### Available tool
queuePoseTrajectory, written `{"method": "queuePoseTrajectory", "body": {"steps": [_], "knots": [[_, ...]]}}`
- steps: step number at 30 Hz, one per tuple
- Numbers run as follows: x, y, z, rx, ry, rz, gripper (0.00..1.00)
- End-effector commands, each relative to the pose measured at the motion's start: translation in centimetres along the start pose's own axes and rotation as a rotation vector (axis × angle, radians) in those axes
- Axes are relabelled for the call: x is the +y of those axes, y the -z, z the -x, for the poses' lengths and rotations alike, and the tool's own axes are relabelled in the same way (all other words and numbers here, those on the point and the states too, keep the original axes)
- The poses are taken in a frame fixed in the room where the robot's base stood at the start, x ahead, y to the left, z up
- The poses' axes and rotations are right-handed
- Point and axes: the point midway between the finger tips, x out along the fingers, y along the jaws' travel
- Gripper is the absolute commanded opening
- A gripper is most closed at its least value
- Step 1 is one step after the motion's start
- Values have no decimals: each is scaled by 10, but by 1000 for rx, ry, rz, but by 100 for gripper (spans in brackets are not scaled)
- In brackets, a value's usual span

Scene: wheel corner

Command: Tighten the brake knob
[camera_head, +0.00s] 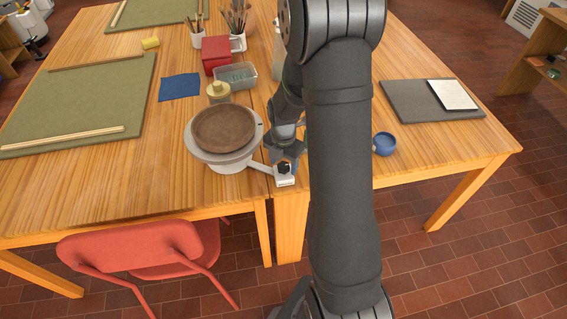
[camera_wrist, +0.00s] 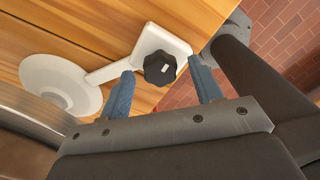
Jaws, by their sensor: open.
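The brake knob (camera_wrist: 160,67) is black and lobed with a small white mark. It sits on a white block at the end of a bracket (camera_wrist: 103,74) that runs to the white wheel base (camera_wrist: 62,85). It also shows at the table edge in the head view (camera_head: 284,167). My gripper (camera_wrist: 163,90) is open, with one blue finger on each side of the knob's near side in the wrist view. The fingers appear apart from the knob; their height relative to it is hard to tell. A brown clay disc (camera_head: 223,128) lies on the wheel head (camera_head: 196,150).
A blue bowl (camera_head: 384,143) is right of my arm. A red chair (camera_head: 140,248) is at the front. The right table's front is mostly clear.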

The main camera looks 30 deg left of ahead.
Motion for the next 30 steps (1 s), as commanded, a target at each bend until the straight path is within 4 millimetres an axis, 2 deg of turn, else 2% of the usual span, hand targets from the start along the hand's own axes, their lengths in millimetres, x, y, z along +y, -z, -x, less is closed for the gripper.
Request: {"method": "queuePoseTrajectory", "body": {"steps": [11, 12, 18, 19, 30], "knots": [[0, 0, -7, -1, -1, 0, 59], [0, 0, -7, -1, -1, 0, 57], [0, 0, -7, -1, -1, 0, 18], [0, 0, -7, -1, -1, 0, 14], [0, 0, -7, 0, -1, -59, 14]]}}
